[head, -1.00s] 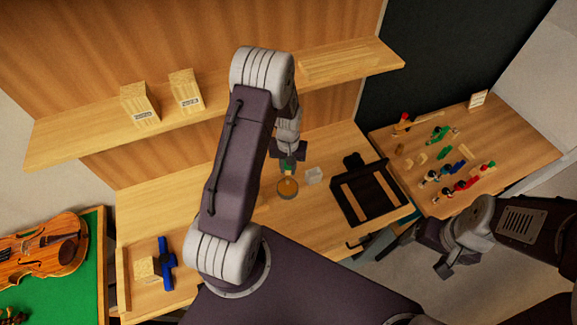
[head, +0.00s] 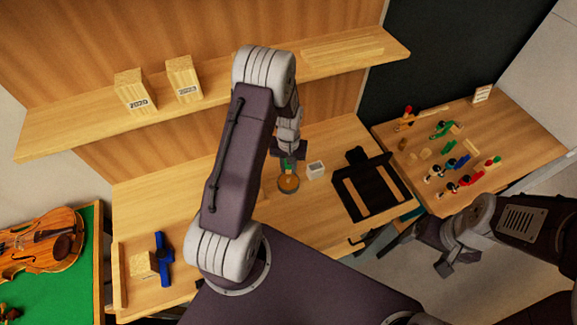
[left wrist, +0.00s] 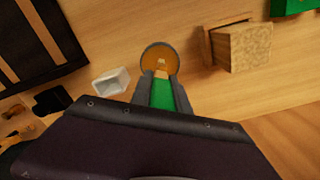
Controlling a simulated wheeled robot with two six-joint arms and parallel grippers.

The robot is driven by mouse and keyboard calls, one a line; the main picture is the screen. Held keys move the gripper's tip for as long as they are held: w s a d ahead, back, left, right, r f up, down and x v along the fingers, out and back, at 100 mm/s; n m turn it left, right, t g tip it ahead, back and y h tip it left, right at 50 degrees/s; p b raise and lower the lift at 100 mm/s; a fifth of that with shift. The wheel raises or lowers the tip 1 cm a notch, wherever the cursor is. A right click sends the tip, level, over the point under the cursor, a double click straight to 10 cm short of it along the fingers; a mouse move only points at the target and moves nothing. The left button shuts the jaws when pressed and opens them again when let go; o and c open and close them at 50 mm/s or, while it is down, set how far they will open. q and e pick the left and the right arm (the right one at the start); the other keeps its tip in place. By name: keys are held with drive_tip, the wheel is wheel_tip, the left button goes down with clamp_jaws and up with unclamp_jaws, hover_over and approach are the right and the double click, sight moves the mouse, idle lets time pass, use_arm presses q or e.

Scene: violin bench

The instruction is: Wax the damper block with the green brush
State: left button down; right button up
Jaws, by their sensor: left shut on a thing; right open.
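My left gripper (head: 289,152) is shut on the green brush (left wrist: 163,96), which points down at a round pot of amber wax (left wrist: 157,62) on the bench. The brush tip is over or in the pot; I cannot tell if it touches the wax. In the head view the pot (head: 288,184) shows just below the gripper. A wooden block (left wrist: 238,46) stands right of the pot in the left wrist view. Another block (head: 143,265) lies beside a blue bar (head: 164,262). I cannot tell which is the damper block. My right gripper (head: 444,262) is open and empty.
A small white cup (head: 316,170) stands right of the pot, and a black tray (head: 372,187) lies beyond it. A side table (head: 470,150) holds several small tools. A shelf (head: 210,95) with two blocks runs above the bench. A violin (head: 40,245) lies at far left.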

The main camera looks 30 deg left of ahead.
use_arm(q)
drive_tip(key=shift+f+b, duration=0.4)
drive_tip(key=shift+f, duration=0.15)
drive_tip(key=shift+s, duration=0.1)
idle(1.1)
wheel_tip(320, 180, up, 7)
drive_tip(key=p, duration=0.6)
drive_tip(key=shift+r, duration=0.1)
idle(0.6)
